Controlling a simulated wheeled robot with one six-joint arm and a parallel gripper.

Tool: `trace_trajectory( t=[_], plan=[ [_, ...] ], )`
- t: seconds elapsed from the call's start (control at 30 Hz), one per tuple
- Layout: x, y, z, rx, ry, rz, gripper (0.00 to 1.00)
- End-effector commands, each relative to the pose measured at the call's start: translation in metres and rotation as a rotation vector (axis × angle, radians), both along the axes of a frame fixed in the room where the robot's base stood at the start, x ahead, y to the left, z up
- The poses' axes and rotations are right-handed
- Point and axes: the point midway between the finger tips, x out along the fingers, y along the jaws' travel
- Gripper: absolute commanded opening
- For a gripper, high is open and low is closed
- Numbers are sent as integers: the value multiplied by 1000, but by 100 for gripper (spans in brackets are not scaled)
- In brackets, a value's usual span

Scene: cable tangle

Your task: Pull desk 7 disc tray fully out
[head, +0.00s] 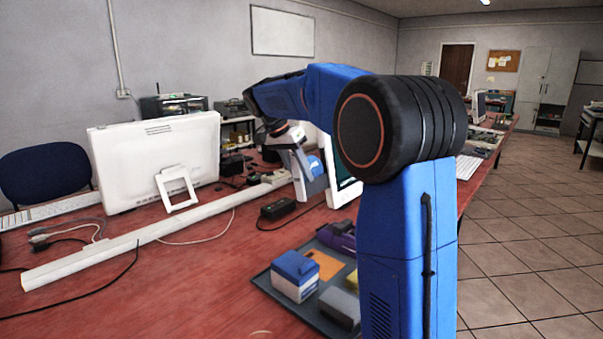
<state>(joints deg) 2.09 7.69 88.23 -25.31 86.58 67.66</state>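My blue arm stands in the right half of the head view and reaches left over the red desk. Its end, my gripper (306,190), hangs point down just in front of a white all-in-one computer (342,190). The fingers are small and merge with the white things behind, so I cannot tell whether they are open or shut. The arm hides much of that computer. No disc tray shows clearly, and no desk number is readable. A second white computer (155,160) stands at the left with its back and stand towards me.
A long white cable trunking (140,238) runs across the red desk (190,285), with loose cables around it. A black power adapter (278,208) lies near my gripper. A grey tray (268,283) holds a blue-and-white box (295,276) and other items. Tiled floor (520,240) is clear at right.

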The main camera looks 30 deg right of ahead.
Motion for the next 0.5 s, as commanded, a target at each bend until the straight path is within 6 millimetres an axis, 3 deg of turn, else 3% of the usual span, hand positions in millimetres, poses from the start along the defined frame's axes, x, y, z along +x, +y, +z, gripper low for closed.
trace_trajectory(
  t=[0.37, 0.5],
  plan=[
    [0, 0, 1, 0, 0, 0, 47],
    [1, 5, 11, -1, -1, 1, 47]
  ],
)
